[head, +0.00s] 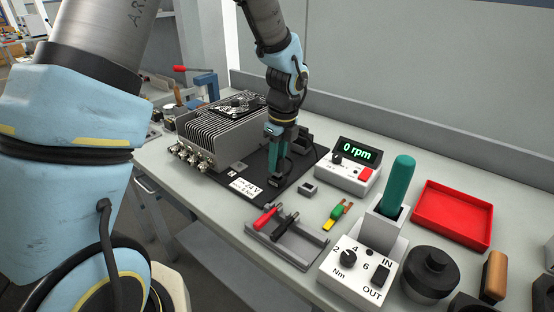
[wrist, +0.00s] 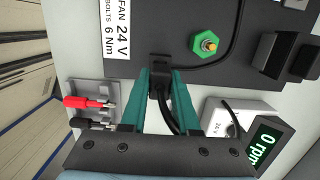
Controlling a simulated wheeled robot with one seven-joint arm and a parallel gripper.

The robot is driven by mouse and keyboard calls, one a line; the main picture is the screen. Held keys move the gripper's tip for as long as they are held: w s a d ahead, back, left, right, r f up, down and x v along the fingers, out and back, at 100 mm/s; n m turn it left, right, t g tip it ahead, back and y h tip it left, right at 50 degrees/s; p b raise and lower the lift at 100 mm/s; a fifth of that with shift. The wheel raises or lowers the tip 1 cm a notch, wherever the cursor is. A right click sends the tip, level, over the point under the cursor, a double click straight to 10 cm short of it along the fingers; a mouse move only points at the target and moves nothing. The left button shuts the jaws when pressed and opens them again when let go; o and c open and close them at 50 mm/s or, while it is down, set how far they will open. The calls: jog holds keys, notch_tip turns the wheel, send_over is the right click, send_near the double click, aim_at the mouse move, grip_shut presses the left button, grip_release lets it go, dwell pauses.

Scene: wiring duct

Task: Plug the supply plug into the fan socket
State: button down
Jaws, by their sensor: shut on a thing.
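My gripper (head: 276,176) has teal fingers and points down over the black plate (head: 222,177). In the wrist view my gripper (wrist: 162,88) is shut on the black supply plug (wrist: 159,70), and a black cable trails from it between the fingers. The plug also shows low at the fingertips in the head view (head: 274,183). Its front end is close to the plate, beside the white label (wrist: 117,28) reading FAN 24 V, BOLTS 6 Nm. I cannot make out the fan socket apart from the plug, nor tell whether they touch.
A finned unit with a fan (head: 225,130) stands behind left. The supply box (head: 345,173) has a display (head: 360,150) reading 0 rpm. A green nut (wrist: 205,43) sits on the plate. A tray with red and black tools (head: 285,240) and a torque box (head: 357,272) stand in front.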

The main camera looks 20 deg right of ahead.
aim_at(280, 159)
jog(key=shift+f+b, duration=0.6)
jog(key=shift+f, duration=0.55)
jog(key=c, duration=0.6)
grip_release()
jog(key=shift+r, duration=0.1)
jog(key=r, duration=0.3)
jog(key=r+b, duration=0.1)
jog(key=r, duration=0.3)
jog(key=s+r, duration=0.1)
jog(key=r, duration=0.2)
jog(key=shift+s+d+r+b, duration=0.1)
jog(key=shift+d+r+b, duration=0.2)
jog(key=shift+b, duration=0.05)
